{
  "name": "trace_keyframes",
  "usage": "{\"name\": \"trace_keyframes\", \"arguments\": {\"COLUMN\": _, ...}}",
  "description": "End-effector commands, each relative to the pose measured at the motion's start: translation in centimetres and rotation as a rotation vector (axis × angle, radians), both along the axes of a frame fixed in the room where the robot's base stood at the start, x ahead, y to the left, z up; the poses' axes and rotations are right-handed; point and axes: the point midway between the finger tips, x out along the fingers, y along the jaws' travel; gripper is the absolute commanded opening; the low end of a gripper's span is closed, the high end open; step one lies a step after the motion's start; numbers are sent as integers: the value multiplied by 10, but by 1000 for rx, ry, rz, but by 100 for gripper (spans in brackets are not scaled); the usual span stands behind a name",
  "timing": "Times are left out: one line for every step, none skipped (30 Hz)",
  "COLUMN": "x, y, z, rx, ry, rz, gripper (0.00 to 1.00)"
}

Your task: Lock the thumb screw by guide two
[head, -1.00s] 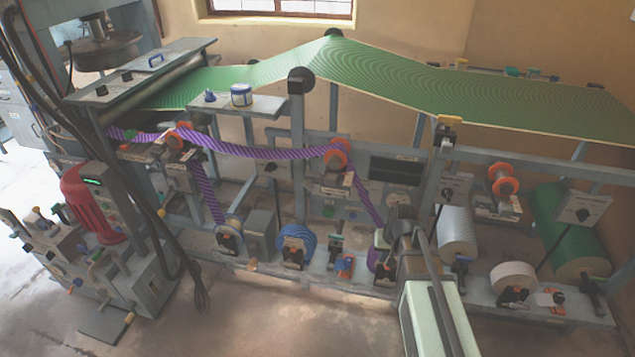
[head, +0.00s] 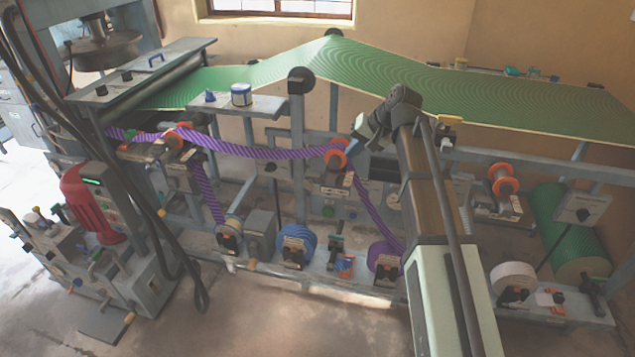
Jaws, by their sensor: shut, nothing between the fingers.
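Two orange-flanged guide rollers carry the purple striped web (head: 260,153). The left guide (head: 178,138) is near the press and the middle guide (head: 337,153) is by the centre post. Their labels are too small to read, so I cannot tell which is guide two by text. A small bracket with a pale plate (head: 337,187) sits under the middle guide. I cannot make out a thumb screw there or its state. My gripper (head: 356,147) is small and partly hidden by my arm, just right of the middle guide. It looks shut and empty; contact cannot be told.
The green web (head: 450,90) stretches above, behind my arm. A shelf (head: 262,103) with a white-and-blue tin (head: 241,95) is up left. Blue (head: 297,243) and purple (head: 384,257) rolls stand on the lower rail. Black cables (head: 150,200) hang at left.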

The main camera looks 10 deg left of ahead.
Motion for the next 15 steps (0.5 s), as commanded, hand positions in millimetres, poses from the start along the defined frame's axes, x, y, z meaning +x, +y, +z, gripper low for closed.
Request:
{"name": "trace_keyframes", "arguments": {"x": -2, "y": 6, "z": 3, "rx": 28, "ry": 50, "rz": 3, "gripper": 0}}
{"name": "trace_keyframes", "arguments": {"x": -7, "y": 9, "z": 4, "rx": 44, "ry": 81, "rz": 4, "gripper": 0}}
{"name": "trace_keyframes", "arguments": {"x": -14, "y": 11, "z": 5, "rx": 61, "ry": 122, "rz": 2, "gripper": 0}}
{"name": "trace_keyframes", "arguments": {"x": -19, "y": 12, "z": 5, "rx": 68, "ry": 149, "rz": -1, "gripper": 0}}
{"name": "trace_keyframes", "arguments": {"x": -23, "y": 13, "z": 6, "rx": 73, "ry": 172, "rz": -4, "gripper": 0}}
{"name": "trace_keyframes", "arguments": {"x": -25, "y": 12, "z": 5, "rx": 71, "ry": 194, "rz": -13, "gripper": 0}}
{"name": "trace_keyframes", "arguments": {"x": -27, "y": 12, "z": 4, "rx": 68, "ry": 204, "rz": -20, "gripper": 0}}
{"name": "trace_keyframes", "arguments": {"x": -27, "y": 12, "z": 4, "rx": 67, "ry": 214, "rz": -26, "gripper": 0}}
{"name": "trace_keyframes", "arguments": {"x": -28, "y": 12, "z": 3, "rx": 66, "ry": 219, "rz": -34, "gripper": 0}}
{"name": "trace_keyframes", "arguments": {"x": -27, "y": 12, "z": 2, "rx": 67, "ry": 222, "rz": -38, "gripper": 0}}
{"name": "trace_keyframes", "arguments": {"x": -27, "y": 13, "z": 1, "rx": 66, "ry": 224, "rz": -40, "gripper": 0}}
{"name": "trace_keyframes", "arguments": {"x": -27, "y": 15, "z": -1, "rx": 67, "ry": 224, "rz": -43, "gripper": 0}}
{"name": "trace_keyframes", "arguments": {"x": -27, "y": 16, "z": -3, "rx": 67, "ry": 224, "rz": -43, "gripper": 0}}
{"name": "trace_keyframes", "arguments": {"x": -27, "y": 18, "z": -6, "rx": 66, "ry": 225, "rz": -43, "gripper": 0}}
{"name": "trace_keyframes", "arguments": {"x": -28, "y": 21, "z": -9, "rx": 66, "ry": 225, "rz": -43, "gripper": 0}}
